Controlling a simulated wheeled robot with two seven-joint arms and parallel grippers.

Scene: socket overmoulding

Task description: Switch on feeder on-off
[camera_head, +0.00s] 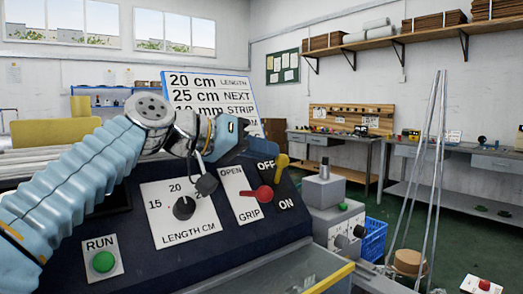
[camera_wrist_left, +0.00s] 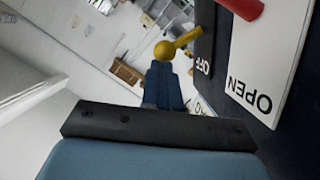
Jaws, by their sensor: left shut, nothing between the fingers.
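The feeder on-off switch is a yellow lever (camera_head: 282,161) at the right end of the dark control panel. Its knob points up beside the word OFF, with the word ON below. In the left wrist view its yellow knob (camera_wrist_left: 165,49) shows just beyond my fingertips. My left gripper (camera_head: 272,147) is blue, shut and empty, just above and left of the knob. In the left wrist view the gripper (camera_wrist_left: 164,72) lines up with the knob; I cannot tell whether they touch. My right gripper is not in view.
Left of the yellow lever is a red GRIP lever (camera_head: 262,193) on a white plate marked OPEN. A black LENGTH dial (camera_head: 184,207) and green RUN button (camera_head: 103,261) are further left. A grey machine block (camera_head: 323,190) stands to the right.

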